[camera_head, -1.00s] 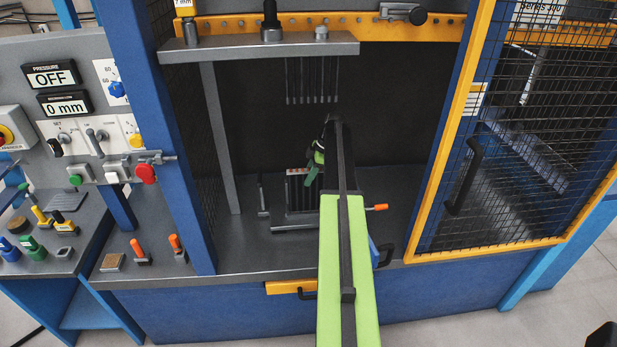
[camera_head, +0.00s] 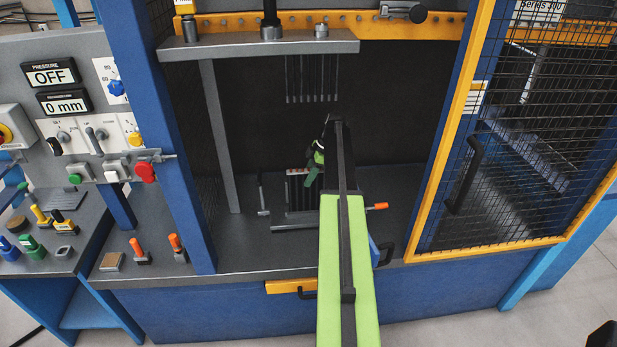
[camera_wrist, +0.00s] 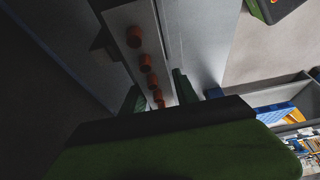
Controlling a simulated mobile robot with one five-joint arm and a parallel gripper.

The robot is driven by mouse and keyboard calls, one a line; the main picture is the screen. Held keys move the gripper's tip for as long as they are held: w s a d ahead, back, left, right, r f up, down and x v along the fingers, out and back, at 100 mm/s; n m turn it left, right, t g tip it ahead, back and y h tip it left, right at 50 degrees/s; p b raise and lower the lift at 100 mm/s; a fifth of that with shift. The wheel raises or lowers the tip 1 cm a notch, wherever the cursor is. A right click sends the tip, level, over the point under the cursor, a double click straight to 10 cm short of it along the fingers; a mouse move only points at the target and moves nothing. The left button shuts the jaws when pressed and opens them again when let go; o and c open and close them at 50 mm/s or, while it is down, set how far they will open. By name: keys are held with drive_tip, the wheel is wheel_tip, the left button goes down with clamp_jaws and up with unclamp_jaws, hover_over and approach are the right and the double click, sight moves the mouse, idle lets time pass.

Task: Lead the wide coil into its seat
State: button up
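The coil (camera_head: 297,172) is a dark finned block with a pale top strip bearing red round ends. In the head view it stands in the press, above a grey base plate (camera_head: 292,228). My gripper (camera_head: 312,178) is at its right end. In the wrist view the pale strip (camera_wrist: 121,18) with several red caps runs between the green fingertips of my gripper (camera_wrist: 158,94), which lie close on both sides. My gripper looks shut on the coil. My arm hides the coil's right part. The exact gap between coil and seat cannot be told.
Several thin rods (camera_head: 311,80) hang above from the press's crosspiece (camera_head: 257,49). A grey post (camera_head: 220,137) stands left, and a yellow-framed mesh door (camera_head: 500,150) is at right. An orange-tipped handle (camera_head: 379,206) sits just right of my arm.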

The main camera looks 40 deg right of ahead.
drive_tip(key=shift+o, duration=0.3)
drive_tip(key=shift+r, duration=0.2)
drive_tip(key=shift+s+d+r+p, duration=0.15)
drive_tip(key=shift+r+p, duration=0.15)
drive_tip(key=shift+p, duration=0.2)
drive_tip(key=shift+p+v, duration=1.15)
drive_tip(key=shift+v, duration=0.1)
drive_tip(key=shift+o, duration=0.3)
drive_tip(key=o, duration=0.5)
drive_tip(key=o, duration=0.7)
